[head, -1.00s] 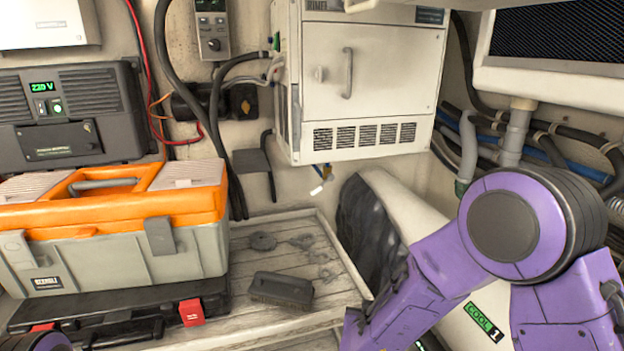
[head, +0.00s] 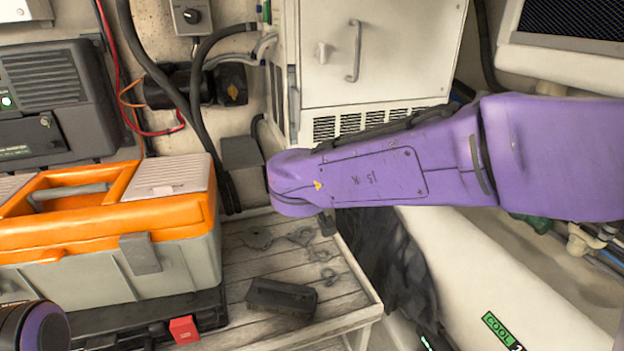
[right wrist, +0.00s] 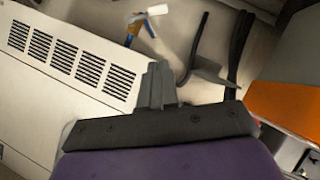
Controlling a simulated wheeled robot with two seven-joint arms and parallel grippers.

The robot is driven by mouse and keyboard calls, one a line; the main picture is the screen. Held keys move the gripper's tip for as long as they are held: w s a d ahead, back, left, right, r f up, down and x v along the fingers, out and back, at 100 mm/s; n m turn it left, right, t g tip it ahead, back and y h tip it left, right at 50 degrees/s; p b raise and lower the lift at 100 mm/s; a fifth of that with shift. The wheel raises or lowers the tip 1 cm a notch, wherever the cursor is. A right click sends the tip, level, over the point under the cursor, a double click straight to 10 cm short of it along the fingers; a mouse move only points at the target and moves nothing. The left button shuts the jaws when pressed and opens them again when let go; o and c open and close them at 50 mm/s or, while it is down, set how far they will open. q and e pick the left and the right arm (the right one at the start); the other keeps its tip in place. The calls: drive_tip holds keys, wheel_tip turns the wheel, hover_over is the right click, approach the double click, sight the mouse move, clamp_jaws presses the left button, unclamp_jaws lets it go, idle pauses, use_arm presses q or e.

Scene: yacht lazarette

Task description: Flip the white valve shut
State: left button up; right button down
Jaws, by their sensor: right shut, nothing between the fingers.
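The white valve shows in the right wrist view at the top. Its white handle (right wrist: 157,10) sticks out beside a brass and blue body (right wrist: 134,30) on the wall. In the head view my right forearm covers the valve's place below the cabinet. My right gripper (right wrist: 158,75) is shut and empty, its fingers pointing toward the wall just below the valve in the picture, apart from it. In the head view the right gripper is hidden behind my arm. My left gripper is not in view.
A white vented cabinet (head: 378,50) hangs above the valve area. A dark bracket (right wrist: 210,78) and black hoses (right wrist: 240,50) lie right of the valve. The orange toolbox (head: 110,225) stands left. A black block (head: 282,298) lies on the slatted shelf (head: 235,335).

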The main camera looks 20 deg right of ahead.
drive_tip(key=s+d+f+x, duration=0.1)
drive_tip(key=f+x, duration=0.1)
drive_tip(key=x, duration=1)
drive_tip(key=shift+d+f, duration=0.2)
drive_tip(key=shift+d, duration=0.1)
